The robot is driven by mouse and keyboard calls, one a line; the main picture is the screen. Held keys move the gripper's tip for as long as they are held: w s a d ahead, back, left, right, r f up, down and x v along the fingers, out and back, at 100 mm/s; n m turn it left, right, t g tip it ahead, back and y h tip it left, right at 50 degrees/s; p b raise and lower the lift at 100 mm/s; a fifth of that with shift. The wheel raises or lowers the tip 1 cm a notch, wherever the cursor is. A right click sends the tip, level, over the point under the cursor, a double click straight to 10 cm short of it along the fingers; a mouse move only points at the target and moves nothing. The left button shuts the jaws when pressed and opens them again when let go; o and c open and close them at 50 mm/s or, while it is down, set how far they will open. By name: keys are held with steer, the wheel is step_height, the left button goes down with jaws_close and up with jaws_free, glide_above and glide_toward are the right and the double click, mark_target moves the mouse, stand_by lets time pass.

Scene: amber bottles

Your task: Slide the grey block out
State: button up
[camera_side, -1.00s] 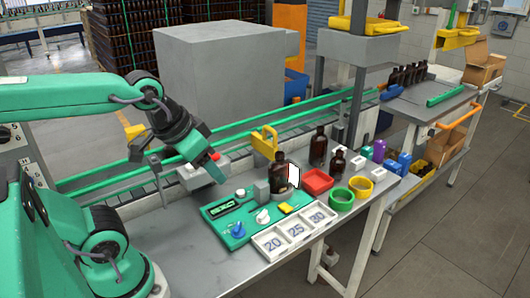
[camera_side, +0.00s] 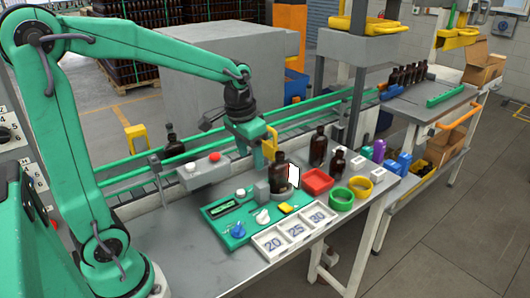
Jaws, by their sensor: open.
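A small grey block (camera_side: 262,189) sits on the bench at the back right of the green panel (camera_side: 212,212), just left of the base of a dark amber bottle (camera_side: 279,176) with a white label. The bottle stands upright on a low grey round base. My gripper (camera_side: 250,149) hangs pointing down above and behind the block, over the near side of the conveyor, next to a yellow bracket (camera_side: 269,146). It is open and clear of the block; its fingertips are small and hard to make out.
A grey box with a red button (camera_side: 215,157) stands left of my gripper. Two more bottles (camera_side: 318,147), a red tray (camera_side: 317,181), green and yellow rings and a numbered white tray (camera_side: 270,244) crowd the right. Another bottle (camera_side: 172,146) is on the conveyor (camera_side: 130,172).

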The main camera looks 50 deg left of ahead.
steer(key=g, duration=0.2)
glide_above(262, 184)
step_height(262, 184, down, 8)
steer(key=shift+r, duration=0.1)
steer(key=shift+f, duration=3.95)
